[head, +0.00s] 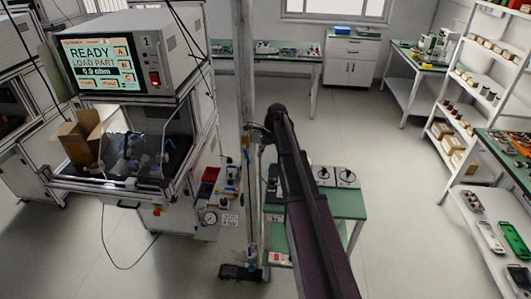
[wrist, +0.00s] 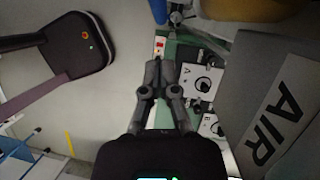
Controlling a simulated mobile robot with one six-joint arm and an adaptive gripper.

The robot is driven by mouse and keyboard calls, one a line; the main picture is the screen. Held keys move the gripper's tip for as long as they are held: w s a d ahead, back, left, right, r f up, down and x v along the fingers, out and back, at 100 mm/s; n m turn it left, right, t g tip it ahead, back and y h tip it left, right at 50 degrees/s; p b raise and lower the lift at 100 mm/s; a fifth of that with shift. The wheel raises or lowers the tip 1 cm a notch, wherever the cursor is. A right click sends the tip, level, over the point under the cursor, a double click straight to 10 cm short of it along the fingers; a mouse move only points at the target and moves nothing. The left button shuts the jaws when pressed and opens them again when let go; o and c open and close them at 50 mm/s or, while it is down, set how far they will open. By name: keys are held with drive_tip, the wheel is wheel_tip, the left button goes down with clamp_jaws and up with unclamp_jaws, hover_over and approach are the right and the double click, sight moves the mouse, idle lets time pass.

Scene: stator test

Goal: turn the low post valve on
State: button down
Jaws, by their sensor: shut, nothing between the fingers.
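A pale upright post (head: 243,70) stands left of my arm in the head view, with thin pipework and small fittings along its lower part. A small blue fitting (head: 252,250) sits low there, just above a dark foot; I cannot tell whether it is the low post valve or how its handle is turned. My gripper (wrist: 158,68) is shut and empty in the wrist view, over a green bench top. A metal fitting (wrist: 178,15) and part of a blue thing (wrist: 158,8) lie beyond its fingertips at the top edge. My arm hides part of the scene.
A green bench (head: 345,203) with white dial boxes (head: 347,177) stands right of the post. The test cabinet (head: 130,205) is on the left, shelving (head: 470,75) on the right. A grey panel marked AIR (wrist: 275,115) is close by my gripper's right. Floor behind is free.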

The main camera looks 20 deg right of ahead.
sight(246, 155)
drive_tip(key=shift+w+a+f, duration=0.15)
drive_tip(key=shift+a+f, duration=0.1)
drive_tip(key=shift+a, duration=0.25)
drive_tip(key=shift+w+a+f, duration=0.1)
drive_tip(key=shift+a+f, duration=0.1)
drive_tip(key=shift+a, duration=0.25)
drive_tip(key=shift+a+b, duration=0.1)
drive_tip(key=shift+b, duration=0.2)
